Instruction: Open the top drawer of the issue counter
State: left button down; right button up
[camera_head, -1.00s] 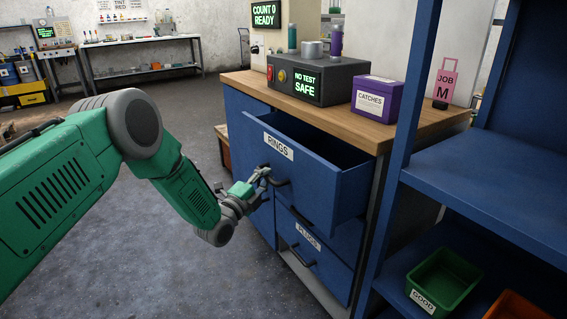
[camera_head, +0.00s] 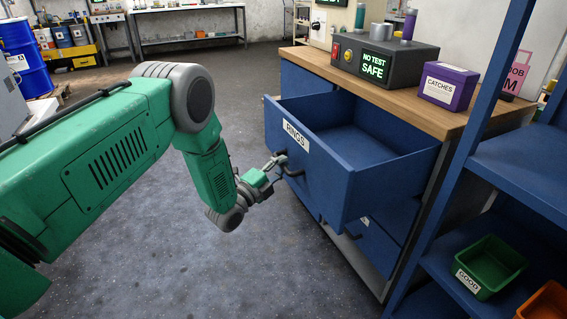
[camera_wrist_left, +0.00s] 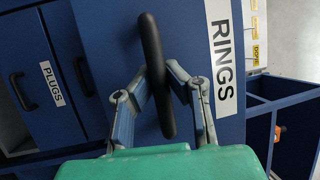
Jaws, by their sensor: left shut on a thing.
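The top drawer (camera_head: 322,178) of the issue counter (camera_head: 470,121) is blue, labelled RINGS, and stands pulled well out. Its inside shows as a bare blue floor. My left gripper (camera_head: 276,163) is shut on the drawer's black handle (camera_head: 291,168), left of the front's middle. In the left wrist view the gripper's fingers (camera_wrist_left: 160,92) lie on both sides of the handle (camera_wrist_left: 152,50), beside the RINGS label (camera_wrist_left: 221,55). The PLUGS drawer (camera_wrist_left: 42,80) below is shut. My right gripper is not in view.
On the counter top stand a grey tester box (camera_head: 385,62) reading NO TEST SAFE and a purple CATCHES box (camera_head: 449,86). A blue shelf with a green GOOD bin (camera_head: 490,267) and an orange bin (camera_head: 545,303) stands at the right. Open floor (camera_head: 270,265) lies before the counter.

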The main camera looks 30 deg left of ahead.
pick_arm(q)
jog(key=c, duration=1.5)
grip_release()
jog(key=shift+d+f, duration=0.2)
jog(key=shift+f, duration=0.15)
jog(key=shift+c, duration=0.2)
jog(key=shift+w+r, duration=0.1)
jog(key=shift+r, duration=0.05)
jog(key=shift+s+a, duration=0.1)
jog(key=shift+s, duration=0.1)
jog(key=v, duration=1.1)
jog(key=shift+s, duration=0.3)
